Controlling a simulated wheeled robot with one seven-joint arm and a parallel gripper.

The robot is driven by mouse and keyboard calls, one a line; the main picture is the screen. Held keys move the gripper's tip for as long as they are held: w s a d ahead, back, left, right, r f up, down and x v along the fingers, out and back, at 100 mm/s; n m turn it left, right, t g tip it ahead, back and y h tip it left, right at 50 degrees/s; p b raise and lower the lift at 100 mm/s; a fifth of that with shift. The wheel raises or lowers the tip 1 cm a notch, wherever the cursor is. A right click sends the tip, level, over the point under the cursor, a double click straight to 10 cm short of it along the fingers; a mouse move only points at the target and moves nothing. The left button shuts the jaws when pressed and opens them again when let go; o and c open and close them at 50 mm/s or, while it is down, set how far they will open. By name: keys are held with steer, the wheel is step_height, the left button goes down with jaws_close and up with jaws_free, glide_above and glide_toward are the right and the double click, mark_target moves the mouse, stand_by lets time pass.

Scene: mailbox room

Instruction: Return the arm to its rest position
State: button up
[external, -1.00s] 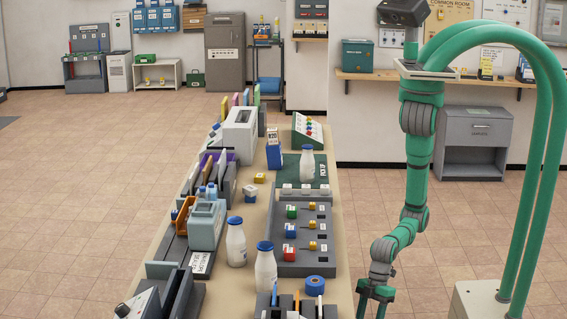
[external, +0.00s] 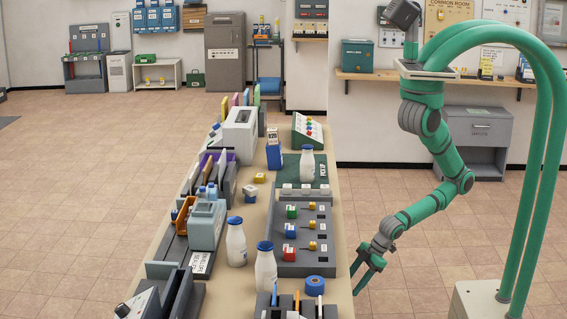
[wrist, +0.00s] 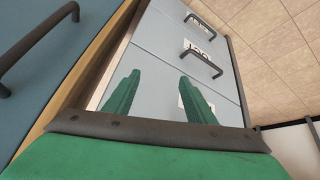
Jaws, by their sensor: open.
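My gripper (external: 364,273) hangs beside the right edge of the long table, pointing down and to the left. Its two green fingers are apart with nothing between them. My arm bends at the elbow out to the right, over the floor. In the wrist view my open gripper (wrist: 158,88) faces light grey drawer fronts (wrist: 165,45) with dark handles and white labels. Whether the fingers touch the drawer front cannot be told.
A blue front (wrist: 50,80) with a handle shows in the wrist view.

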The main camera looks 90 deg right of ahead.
steer(key=s+d+r+m+t, duration=0.1)
steer(key=d+r+m+t, duration=0.1)
steer(key=r, duration=1)
steer(key=s+d+r+m+t+h, duration=0.1)
steer(key=d+r+m+t, duration=0.2)
steer(key=r+t, duration=0.4)
step_height(320, 180, up, 6)
steer(key=shift+d+f+h, duration=0.1)
steer(key=shift+d+h, duration=0.2)
steer(key=shift+d, duration=0.25)
steer(key=shift+s, duration=0.1)
